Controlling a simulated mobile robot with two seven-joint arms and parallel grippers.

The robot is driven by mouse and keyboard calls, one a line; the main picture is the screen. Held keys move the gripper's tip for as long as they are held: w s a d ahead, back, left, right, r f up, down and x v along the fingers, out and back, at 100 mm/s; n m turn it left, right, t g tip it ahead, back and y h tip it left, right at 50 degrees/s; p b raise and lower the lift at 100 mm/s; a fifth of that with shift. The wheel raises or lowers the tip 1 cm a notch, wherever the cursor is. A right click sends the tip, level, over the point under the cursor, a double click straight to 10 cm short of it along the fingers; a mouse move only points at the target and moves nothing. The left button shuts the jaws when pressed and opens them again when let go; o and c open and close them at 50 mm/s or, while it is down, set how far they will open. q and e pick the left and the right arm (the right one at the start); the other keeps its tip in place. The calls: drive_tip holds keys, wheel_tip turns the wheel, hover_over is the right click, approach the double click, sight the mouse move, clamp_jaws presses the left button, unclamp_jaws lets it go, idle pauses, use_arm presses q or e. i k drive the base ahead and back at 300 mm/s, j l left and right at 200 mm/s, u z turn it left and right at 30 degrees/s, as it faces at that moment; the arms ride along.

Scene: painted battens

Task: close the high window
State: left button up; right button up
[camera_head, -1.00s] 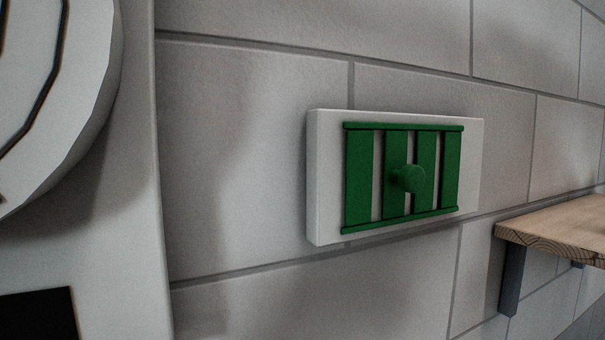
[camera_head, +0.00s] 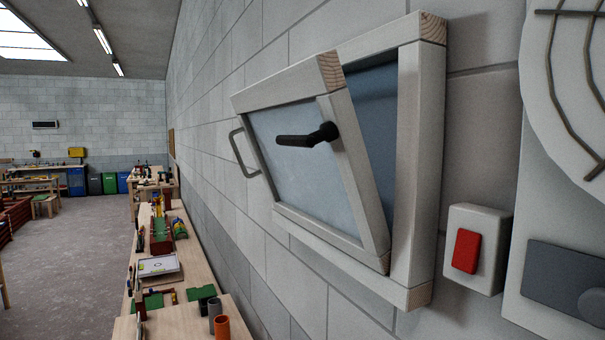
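The high window (camera_head: 305,168) is set in a white wooden frame (camera_head: 421,160) on the block wall. Its sash is tilted open, with the top leaning out into the room and the bottom close to the frame. A dark lever handle (camera_head: 305,137) sticks out from the sash's right side and lies roughly level. A grey bow handle (camera_head: 238,153) is on the sash's left edge. Neither of my grippers is in view.
A white box with a red rocker (camera_head: 467,250) is on the wall right of the window. A grey panel (camera_head: 566,284) is farther right. Below, a long workbench (camera_head: 187,262) with tools and tubes runs along the wall. Open floor (camera_head: 75,260) lies left.

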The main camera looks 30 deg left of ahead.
sight(330, 190)
drive_tip(key=k+u, duration=0.1)
drive_tip(key=u, duration=0.75)
drive_tip(key=k+j+z, duration=0.1)
drive_tip(key=k, duration=0.1)
